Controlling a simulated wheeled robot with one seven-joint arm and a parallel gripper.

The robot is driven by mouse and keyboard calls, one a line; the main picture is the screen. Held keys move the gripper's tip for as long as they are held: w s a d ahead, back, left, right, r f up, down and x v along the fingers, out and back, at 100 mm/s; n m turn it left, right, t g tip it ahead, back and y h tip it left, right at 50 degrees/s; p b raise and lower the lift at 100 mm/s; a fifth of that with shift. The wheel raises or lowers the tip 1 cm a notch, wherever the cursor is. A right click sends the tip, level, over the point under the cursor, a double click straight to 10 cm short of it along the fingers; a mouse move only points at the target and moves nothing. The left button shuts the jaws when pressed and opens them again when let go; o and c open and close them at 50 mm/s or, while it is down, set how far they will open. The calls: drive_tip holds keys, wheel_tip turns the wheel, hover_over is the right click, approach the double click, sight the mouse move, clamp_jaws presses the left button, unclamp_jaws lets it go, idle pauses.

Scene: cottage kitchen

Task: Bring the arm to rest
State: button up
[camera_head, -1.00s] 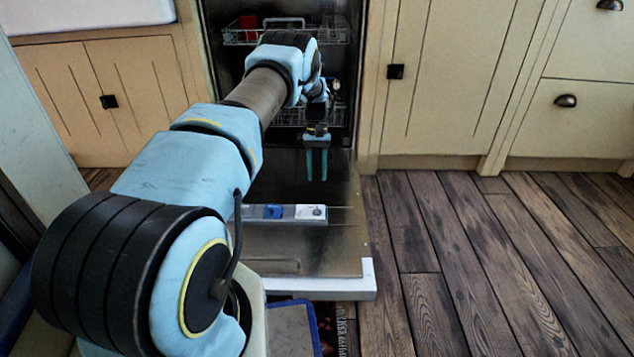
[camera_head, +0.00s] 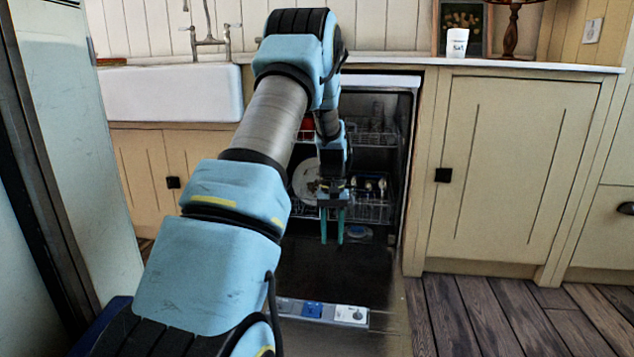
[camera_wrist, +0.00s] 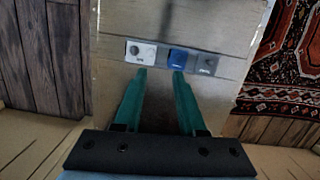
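My gripper (camera_head: 332,226) hangs in front of the open dishwasher (camera_head: 408,150), fingers pointing down over its lowered door (camera_head: 345,272). The two teal fingers stand apart with nothing between them. In the wrist view, my gripper (camera_wrist: 159,80) is open and empty above the door's inner face. The detergent panel (camera_wrist: 180,58), with a blue cover between two pale caps, lies beyond the fingertips. My arm reaches forward from the lower left and hides part of the dishwasher.
Racks (camera_head: 372,208) inside the dishwasher hold a plate (camera_head: 305,182) and other dishes. A counter (camera_head: 500,66) runs above, with a white sink (camera_head: 170,92) at left. A patterned rug (camera_wrist: 285,75) lies beside the door. Wooden floor (camera_head: 500,315) is clear at right.

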drive_tip(key=s+a+r+t+p, duration=0.1)
drive_tip(key=s+a+r, duration=0.3)
drive_tip(key=s, duration=0.4)
drive_tip(key=s+a+r+t, duration=0.1)
drive_tip(key=s+a+r, duration=0.25)
drive_tip(key=s, duration=0.45)
drive_tip(key=s+a+r+t+p, duration=0.1)
drive_tip(key=s+a+r+t, duration=0.1)
drive_tip(key=s+a+r, duration=0.35)
wheel_tip(320, 180, up, 36)
drive_tip(key=s+d+p, duration=0.1)
drive_tip(key=s+p, duration=0.1)
drive_tip(key=p, duration=3.5)
drive_tip(key=shift+d+p, duration=0.3)
